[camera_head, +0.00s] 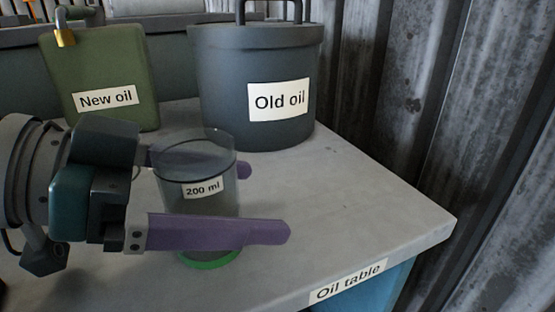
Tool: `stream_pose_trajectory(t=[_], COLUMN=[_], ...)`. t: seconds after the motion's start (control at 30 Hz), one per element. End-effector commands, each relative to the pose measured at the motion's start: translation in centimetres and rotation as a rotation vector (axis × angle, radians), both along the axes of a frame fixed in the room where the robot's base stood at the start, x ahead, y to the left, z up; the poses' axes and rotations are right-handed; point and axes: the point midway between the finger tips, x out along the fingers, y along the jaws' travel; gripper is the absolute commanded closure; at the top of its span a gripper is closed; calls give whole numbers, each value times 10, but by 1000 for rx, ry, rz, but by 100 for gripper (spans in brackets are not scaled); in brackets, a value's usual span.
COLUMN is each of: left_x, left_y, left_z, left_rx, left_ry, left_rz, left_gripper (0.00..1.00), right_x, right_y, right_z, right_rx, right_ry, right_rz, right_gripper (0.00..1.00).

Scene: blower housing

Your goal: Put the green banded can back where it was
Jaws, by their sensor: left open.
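The green banded can (200,205) is a see-through grey measuring can with a "200 ml" label and a green band at its base. It stands upright on the oil table (375,215), near the front edge. My left gripper (266,201) comes in from the left and is open around the can. One purple finger passes in front of the can's lower part and the other passes behind it, its tip showing at the right. I cannot tell whether either finger touches the can. My right gripper is out of view.
A green "New oil" canister (120,70) with a brass padlock stands behind at the left. A large dark "Old oil" pot (225,85) stands behind the can. The tabletop to the right is clear up to its corner. A corrugated metal wall (425,90) rises at the right.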

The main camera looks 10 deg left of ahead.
Motion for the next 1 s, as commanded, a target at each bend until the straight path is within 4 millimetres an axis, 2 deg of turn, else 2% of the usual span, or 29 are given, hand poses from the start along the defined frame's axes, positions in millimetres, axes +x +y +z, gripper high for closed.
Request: stream_pose_trajectory(t=[0.27, 0.7, 1.0], left_x=[-1, -45, -60], left_y=[2, 68, 91], left_z=[5, 37, 49], left_rx=[1, 3, 0], left_ry=[0, 5, 2], left_rz=[1, 0, -1], left_gripper=[0, 0, 0], right_x=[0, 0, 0], right_y=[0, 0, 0], right_z=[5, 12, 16], right_rx=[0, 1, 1], right_ry=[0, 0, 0], right_rz=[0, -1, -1], right_gripper=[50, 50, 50])
